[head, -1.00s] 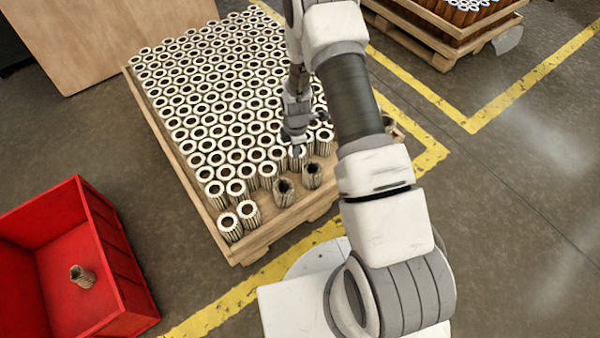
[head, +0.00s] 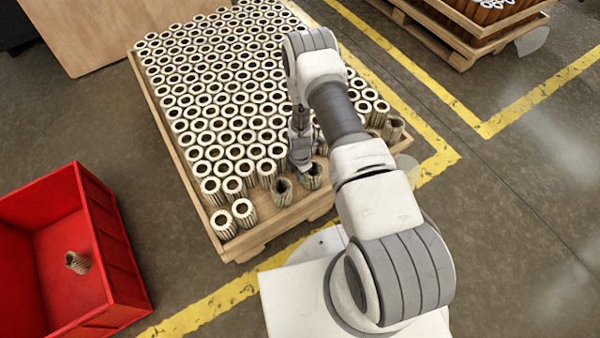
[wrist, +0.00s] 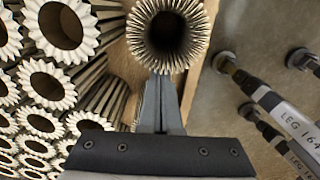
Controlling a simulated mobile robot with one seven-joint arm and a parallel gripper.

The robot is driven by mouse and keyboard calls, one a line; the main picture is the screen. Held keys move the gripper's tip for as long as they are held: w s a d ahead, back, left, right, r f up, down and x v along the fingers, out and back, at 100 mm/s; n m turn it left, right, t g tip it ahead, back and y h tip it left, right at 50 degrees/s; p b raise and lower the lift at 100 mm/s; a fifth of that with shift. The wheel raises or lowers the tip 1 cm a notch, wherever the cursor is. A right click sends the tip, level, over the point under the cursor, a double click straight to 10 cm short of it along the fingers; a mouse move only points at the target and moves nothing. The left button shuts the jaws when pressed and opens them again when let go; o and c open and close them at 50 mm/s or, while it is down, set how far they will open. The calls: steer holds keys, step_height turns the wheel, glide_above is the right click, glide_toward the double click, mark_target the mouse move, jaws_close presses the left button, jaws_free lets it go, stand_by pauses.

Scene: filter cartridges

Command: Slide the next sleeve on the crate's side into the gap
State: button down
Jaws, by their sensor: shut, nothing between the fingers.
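Pleated sleeves stand upright in packed rows on the wooden pallet (head: 246,250). In its front row, two pale-rimmed sleeves (head: 232,219) stand at the left end. A bare gap (head: 262,205) separates them from a dark-rimmed sleeve (head: 282,191). My arm hides part of the front row.
The red crate (head: 122,262) stands on the floor to the left, with one sleeve (head: 77,263) lying inside. Another dark-rimmed sleeve (head: 393,130) stands at the pallet's right. Pale sleeves (wrist: 60,25) are packed close left of my fingers. Another loaded pallet (head: 455,45) is at the back right.

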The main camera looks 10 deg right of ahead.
steer(key=shift+f+b, duration=0.55)
steer(key=shift+f, duration=1.85)
